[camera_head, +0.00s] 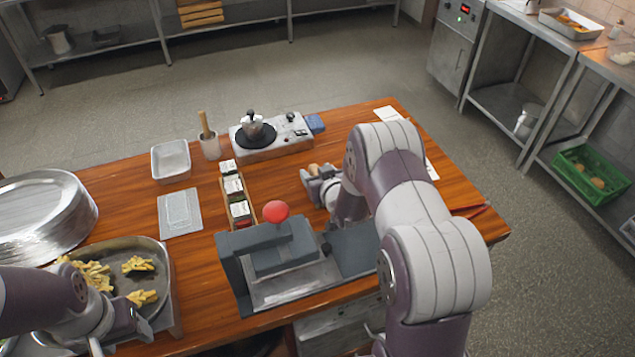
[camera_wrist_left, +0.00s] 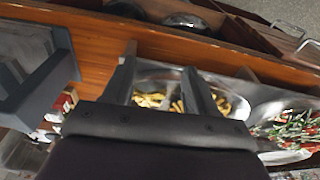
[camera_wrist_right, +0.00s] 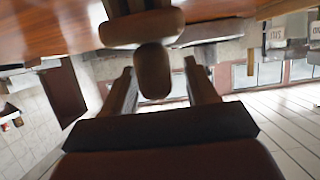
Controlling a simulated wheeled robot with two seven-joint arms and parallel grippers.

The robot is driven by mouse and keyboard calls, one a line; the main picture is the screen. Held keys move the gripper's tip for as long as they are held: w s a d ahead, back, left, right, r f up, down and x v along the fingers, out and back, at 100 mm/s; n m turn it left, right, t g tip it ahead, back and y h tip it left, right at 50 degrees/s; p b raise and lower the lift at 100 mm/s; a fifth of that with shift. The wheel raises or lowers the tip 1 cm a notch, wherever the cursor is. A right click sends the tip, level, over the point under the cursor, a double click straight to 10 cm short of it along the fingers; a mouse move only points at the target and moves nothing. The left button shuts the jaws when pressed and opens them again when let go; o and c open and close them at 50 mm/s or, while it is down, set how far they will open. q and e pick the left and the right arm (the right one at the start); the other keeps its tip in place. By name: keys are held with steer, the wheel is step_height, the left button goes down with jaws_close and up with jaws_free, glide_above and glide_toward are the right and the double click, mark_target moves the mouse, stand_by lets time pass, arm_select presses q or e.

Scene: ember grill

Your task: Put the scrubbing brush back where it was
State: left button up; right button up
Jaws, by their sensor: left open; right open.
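A brown wooden piece with a rounded knob, which looks like the scrubbing brush (camera_wrist_right: 153,72), shows in the right wrist view between the fingers of my right gripper (camera_wrist_right: 160,85). Its bristles are not clear. In the head view a small tan part of the brush (camera_head: 315,168) shows at my right gripper (camera_head: 322,182), low over the table. The right fingers are open on either side of the knob, with gaps visible. My left gripper (camera_head: 140,328) is open and empty at the lower left, near the fries pan; its fingers (camera_wrist_left: 160,90) show apart in the left wrist view.
The wooden table (camera_head: 330,150) holds a press with a red knob (camera_head: 275,211), a box of packets (camera_head: 236,195), a burner with a pot (camera_head: 270,140), a white tray (camera_head: 171,160), a fries pan (camera_head: 165,265) and stacked metal plates (camera_head: 45,215). A white sheet (camera_head: 431,170) lies right.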

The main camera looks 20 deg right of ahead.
jaws_close()
